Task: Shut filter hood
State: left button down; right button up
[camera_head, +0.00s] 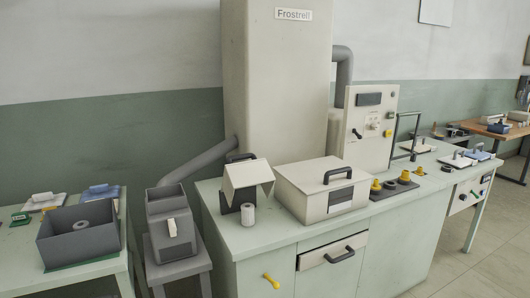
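A small dark box with a cream, roof-shaped hood (246,176) stands on the pale green counter (262,240), before the tall cabinet. The hood sits tilted over the box, and dark interior shows under its front edge. A black handle shows behind its top. A ribbed pale cylinder (248,214), like a filter, stands upright in front of it. To its right is a larger cream box (300,187) with a black handle on its flat top. I cannot tell for certain which of these is the filter hood. Neither of my grippers is in view.
A grey bin (172,225) on a stool and an open dark tray (75,250) on a side table stand left. Yellow knobs (404,175) and a control panel (370,122) are right of the cream box. A drawer (325,254) is below. Floor at right is clear.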

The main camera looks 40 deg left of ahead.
aim_at(254, 171)
jog(key=j, duration=0.4)
jog(key=i+j+u, duration=0.15)
jog(key=j, duration=0.65)
jog(key=i+j+u, duration=0.15)
jog(key=j, duration=0.2)
jog(key=i+j, duration=0.1)
jog(key=j, duration=0.3)
jog(key=u, duration=0.05)
